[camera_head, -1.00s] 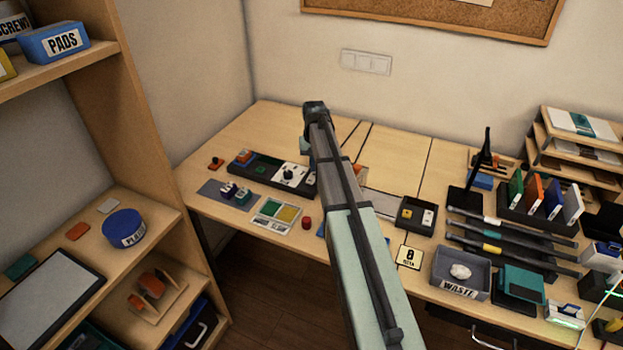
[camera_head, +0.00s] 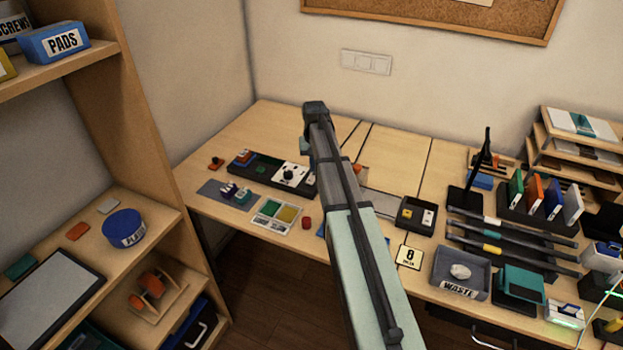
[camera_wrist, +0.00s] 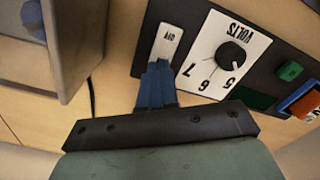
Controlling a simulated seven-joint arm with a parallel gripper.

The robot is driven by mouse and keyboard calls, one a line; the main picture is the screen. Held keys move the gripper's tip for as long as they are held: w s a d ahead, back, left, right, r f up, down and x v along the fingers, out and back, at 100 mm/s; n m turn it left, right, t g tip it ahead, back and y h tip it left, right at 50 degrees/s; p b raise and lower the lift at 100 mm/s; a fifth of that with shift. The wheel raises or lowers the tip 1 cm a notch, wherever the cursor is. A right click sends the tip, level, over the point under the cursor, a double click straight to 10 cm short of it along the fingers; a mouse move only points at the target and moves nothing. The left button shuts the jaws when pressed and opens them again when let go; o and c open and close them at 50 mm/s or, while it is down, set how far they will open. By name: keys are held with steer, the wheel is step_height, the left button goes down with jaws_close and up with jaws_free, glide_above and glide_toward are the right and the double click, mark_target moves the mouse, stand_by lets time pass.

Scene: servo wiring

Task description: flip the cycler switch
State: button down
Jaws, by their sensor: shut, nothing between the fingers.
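A dark panel (camera_wrist: 265,45) lies in the wrist view, with a white dial plate (camera_wrist: 212,75) marked VOLTS and a black knob (camera_wrist: 231,55). Beside it is a small white label plate (camera_wrist: 169,40) with unclear lettering. My gripper (camera_wrist: 158,70) has blue fingers shut together with nothing between them, their tips at the lower edge of the small plate. I cannot make out the switch lever; the fingers may hide it. In the head view the panel (camera_head: 262,170) is on the desk, its right end hidden behind my arm.
On the panel are a green block (camera_wrist: 290,71) and an orange block (camera_wrist: 306,103). A grey box-like object (camera_wrist: 82,40) stands left of the fingers. In the head view a sorting tray (camera_head: 268,225) and a red knob (camera_head: 306,222) sit in front of the panel.

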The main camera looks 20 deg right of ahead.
steer(key=shift+f, duration=0.95)
stand_by(0.7)
steer(key=shift+r, duration=3.5)
